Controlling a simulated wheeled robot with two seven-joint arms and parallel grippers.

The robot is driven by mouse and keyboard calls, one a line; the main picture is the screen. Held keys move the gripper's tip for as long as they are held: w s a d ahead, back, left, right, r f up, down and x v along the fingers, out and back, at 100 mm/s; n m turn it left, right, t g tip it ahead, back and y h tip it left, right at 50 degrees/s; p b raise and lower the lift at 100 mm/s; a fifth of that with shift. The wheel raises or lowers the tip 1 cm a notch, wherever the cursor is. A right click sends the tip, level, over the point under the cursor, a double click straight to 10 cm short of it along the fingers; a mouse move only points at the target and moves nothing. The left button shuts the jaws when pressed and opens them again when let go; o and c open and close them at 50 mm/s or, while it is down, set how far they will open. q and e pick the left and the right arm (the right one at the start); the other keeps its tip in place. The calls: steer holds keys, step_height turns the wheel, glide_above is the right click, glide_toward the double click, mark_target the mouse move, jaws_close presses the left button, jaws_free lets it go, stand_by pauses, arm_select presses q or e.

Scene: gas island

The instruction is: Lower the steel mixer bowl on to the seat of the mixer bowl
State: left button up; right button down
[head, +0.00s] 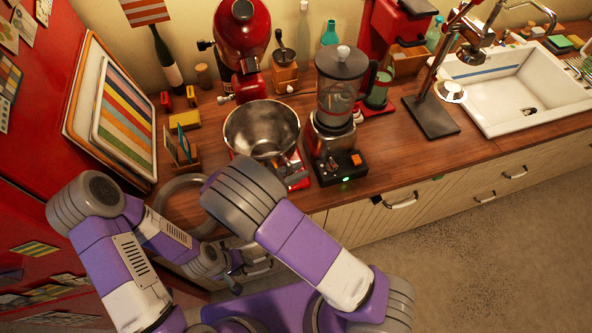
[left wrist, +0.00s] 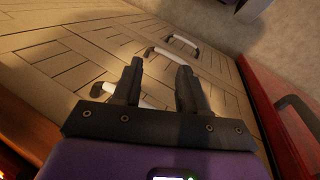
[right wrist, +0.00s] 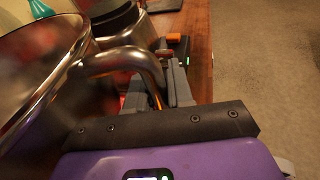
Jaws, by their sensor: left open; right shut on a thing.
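The steel mixer bowl (head: 235,137) is upright in front of the red stand mixer (head: 240,40). Its curved handle shows in the right wrist view (right wrist: 118,60). My right gripper (head: 296,176) is shut on this handle at the bowl's near right side. Parts of the red mixer base (head: 303,181) show beneath the bowl. The seat itself is hidden by the bowl and my arm, so I cannot tell whether the bowl touches it. My left gripper (left wrist: 160,70) is open and empty, in front of the cabinet drawers; it shows small in the head view (head: 236,286).
A blender (head: 338,100) stands close to the right of the bowl. A small card holder (head: 183,158) and yellow box (head: 184,119) are at its left. The sink (head: 520,95) is far right.

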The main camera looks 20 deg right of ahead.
steer(key=shift+f+b, duration=0.45)
steer(key=shift+f, duration=0.6)
stand_by(2.3)
steer(key=c, duration=0.9)
jaws_free()
steer(key=v, duration=0.7)
steer(key=shift+s+a, duration=0.1)
steer(key=shift+a, duration=0.2)
